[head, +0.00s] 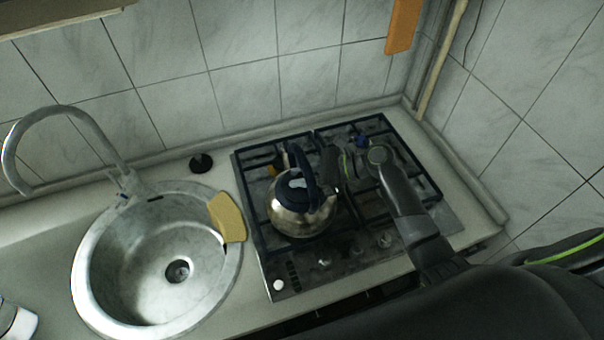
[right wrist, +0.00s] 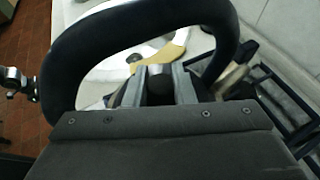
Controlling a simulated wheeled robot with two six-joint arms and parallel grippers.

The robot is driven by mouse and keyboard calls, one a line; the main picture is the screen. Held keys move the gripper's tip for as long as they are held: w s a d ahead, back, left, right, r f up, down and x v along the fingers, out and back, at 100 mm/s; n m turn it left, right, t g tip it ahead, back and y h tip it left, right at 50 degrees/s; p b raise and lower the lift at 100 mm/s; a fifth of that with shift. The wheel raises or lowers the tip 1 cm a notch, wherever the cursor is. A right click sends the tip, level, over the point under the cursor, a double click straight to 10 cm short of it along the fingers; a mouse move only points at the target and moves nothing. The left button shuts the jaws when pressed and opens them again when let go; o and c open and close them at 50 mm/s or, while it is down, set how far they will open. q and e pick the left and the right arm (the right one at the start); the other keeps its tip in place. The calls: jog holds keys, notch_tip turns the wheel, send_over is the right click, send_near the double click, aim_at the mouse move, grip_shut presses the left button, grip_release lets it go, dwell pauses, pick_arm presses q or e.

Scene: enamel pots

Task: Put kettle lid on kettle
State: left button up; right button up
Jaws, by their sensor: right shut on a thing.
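The metal kettle (head: 300,215) stands on the hob, its dark handle (head: 296,160) arching over the top. In the right wrist view the handle (right wrist: 62,75) forms a large dark loop around my fingers. My right gripper (head: 335,172) comes in from the right at the handle. In its wrist view the fingers (right wrist: 160,82) are shut on a small black knob, which I take as the kettle lid's (right wrist: 160,92). The lid's rim and the kettle's opening are hidden, so I cannot tell whether the lid is seated. My left gripper is not clearly seen.
The steel sink (head: 130,255) with a tall faucet (head: 70,120) is left of the hob (head: 340,260). A yellow cloth or sponge (head: 227,217) lies on the sink rim. A small black round object (head: 201,163) sits on the counter behind. Tiled walls close the back and right.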

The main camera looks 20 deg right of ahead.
jog(key=o, duration=1)
jog(key=shift+d, duration=0.1)
jog(key=shift+s+d+r, duration=0.1)
jog(key=shift+s+d, duration=0.05)
jog(key=shift+d, duration=0.1)
jog(key=b+v, duration=0.5)
jog(key=v, duration=1.1)
jog(key=shift+s+d, duration=0.15)
jog(key=shift+d, duration=0.1)
jog(key=shift+r, duration=0.2)
